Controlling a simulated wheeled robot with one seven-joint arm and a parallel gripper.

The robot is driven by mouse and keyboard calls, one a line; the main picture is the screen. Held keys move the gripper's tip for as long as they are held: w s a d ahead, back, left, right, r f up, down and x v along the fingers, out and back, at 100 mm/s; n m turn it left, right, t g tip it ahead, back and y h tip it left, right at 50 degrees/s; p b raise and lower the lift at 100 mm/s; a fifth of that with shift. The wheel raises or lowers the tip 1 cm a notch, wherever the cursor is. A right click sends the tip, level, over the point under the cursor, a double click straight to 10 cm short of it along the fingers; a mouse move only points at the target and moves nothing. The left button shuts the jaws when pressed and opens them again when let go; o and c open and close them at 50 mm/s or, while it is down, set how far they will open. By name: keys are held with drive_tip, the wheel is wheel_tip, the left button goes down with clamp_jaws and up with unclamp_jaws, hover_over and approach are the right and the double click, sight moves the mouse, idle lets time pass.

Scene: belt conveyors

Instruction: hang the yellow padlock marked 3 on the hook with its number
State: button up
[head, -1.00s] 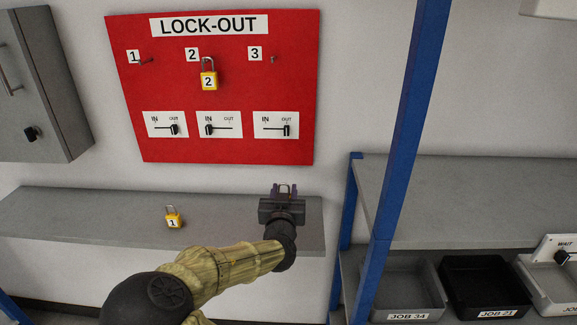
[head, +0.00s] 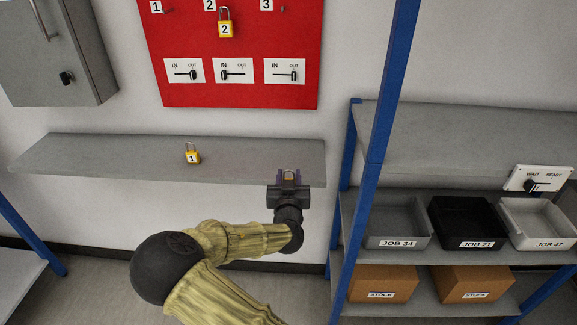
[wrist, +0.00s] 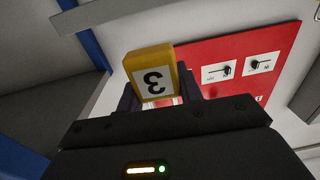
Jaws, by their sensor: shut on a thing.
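My gripper (head: 289,178) is at the right end of the grey shelf below the red board. It is shut on the yellow padlock marked 3 (wrist: 153,68), whose number reads upside down in the wrist view. The padlock's shackle is mostly hidden by the gripper. The hook numbered 3 (head: 283,9) is at the top right of the red lock-out board (head: 240,97), up and slightly left of my gripper. It is bare in the part that shows. A padlock marked 2 (head: 225,28) hangs below number 2.
The padlock marked 1 (head: 192,155) stands on the grey shelf (head: 100,156). A blue rack post (head: 380,130) rises close to the right of my gripper. Bins, including JOB 34 (head: 397,244), sit on the right rack. A grey cabinet (head: 60,60) is at upper left.

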drive_tip(key=s+d+f, duration=0.4)
drive_tip(key=d+f, duration=0.1)
drive_tip(key=f, duration=0.4)
drive_tip(key=s+d+f, duration=0.5)
drive_tip(key=d+f, duration=0.1)
drive_tip(key=f, duration=0.2)
drive_tip(key=s+d+f, duration=0.5)
drive_tip(key=f, duration=0.4)
drive_tip(key=shift+d+f, duration=0.35)
drive_tip(key=shift+s+d, duration=0.1)
